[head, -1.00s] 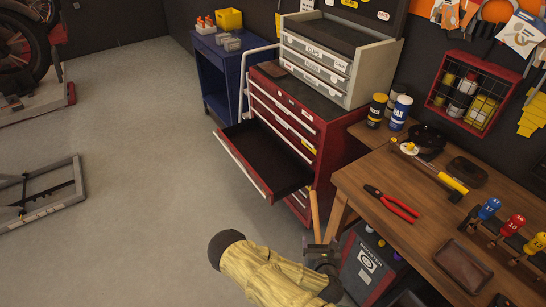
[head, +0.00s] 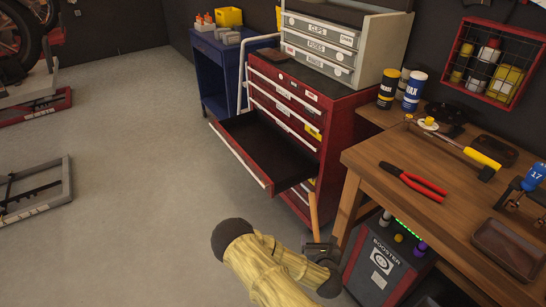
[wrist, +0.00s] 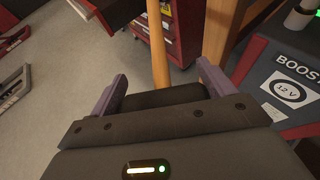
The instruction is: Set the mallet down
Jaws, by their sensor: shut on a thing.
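The mallet has a light wooden handle (head: 313,212) that points up and away from my gripper, in front of the red tool chest. Its handle also shows in the wrist view (wrist: 158,50). A dark block, apparently the mallet's head (wrist: 160,97), lies between the two purple-grey fingers of my gripper (wrist: 160,90). In the head view my gripper (head: 322,250) is at the end of my yellow-sleeved arm, low at the bottom centre, and is shut on the mallet. The mallet is held off the floor; part of its head is hidden by the gripper.
The red tool chest (head: 283,95) has one drawer (head: 240,160) pulled out, empty inside. At right the wooden workbench (head: 385,150) carries red pliers (head: 412,182), a yellow-handled hammer (head: 455,145) and cans. A booster box (head: 385,265) stands beneath it.

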